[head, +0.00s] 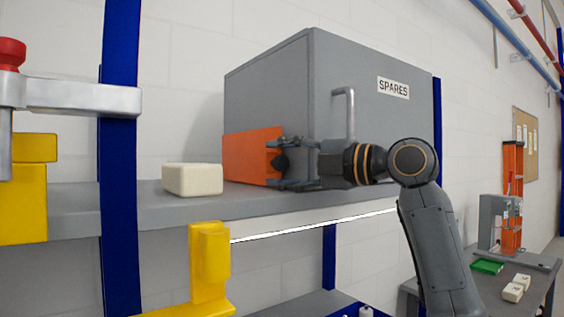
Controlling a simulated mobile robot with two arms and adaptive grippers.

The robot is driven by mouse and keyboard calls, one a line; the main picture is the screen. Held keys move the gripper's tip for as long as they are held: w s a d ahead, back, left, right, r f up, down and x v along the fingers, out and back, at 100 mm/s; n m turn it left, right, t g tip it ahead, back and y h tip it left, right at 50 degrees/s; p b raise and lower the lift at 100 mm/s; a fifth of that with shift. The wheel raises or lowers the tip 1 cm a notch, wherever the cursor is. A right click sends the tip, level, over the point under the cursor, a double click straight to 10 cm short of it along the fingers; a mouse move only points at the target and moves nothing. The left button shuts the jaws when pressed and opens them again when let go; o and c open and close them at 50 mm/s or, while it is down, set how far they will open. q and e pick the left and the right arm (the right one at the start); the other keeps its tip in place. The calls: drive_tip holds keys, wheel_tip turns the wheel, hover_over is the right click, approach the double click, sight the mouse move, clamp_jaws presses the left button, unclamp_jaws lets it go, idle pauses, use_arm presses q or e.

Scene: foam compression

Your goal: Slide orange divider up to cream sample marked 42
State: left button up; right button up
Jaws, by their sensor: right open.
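The orange divider (247,156) stands upright on the grey shelf, in front of the left part of a grey box. My right gripper (277,163) comes in from the right, at the right edge of the divider. Its fingers are apart, one above the other, and I cannot tell whether they touch the divider. My left gripper is not in view.
The grey box marked SPARES (390,130) with a metal handle stands behind my right gripper. A blue post (119,160) rises left of the cream block. Yellow parts (209,265) stand below the shelf (230,204). A table at right holds two small cream blocks (513,292) and a green tray (487,267).

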clamp_jaws()
drive_tip(key=s+a, duration=0.1)
drive_tip(key=a, duration=0.1)
drive_tip(key=s+a, duration=0.2)
drive_tip(key=s+a+b, duration=0.1)
drive_tip(key=a, duration=0.1)
drive_tip(key=shift+s+a, duration=0.2)
drive_tip(key=shift+s, duration=0.1)
unclamp_jaws()
drive_tip(key=shift+w+d, duration=0.1)
drive_tip(key=shift+d, duration=0.05)
drive_tip(key=v, duration=1.2)
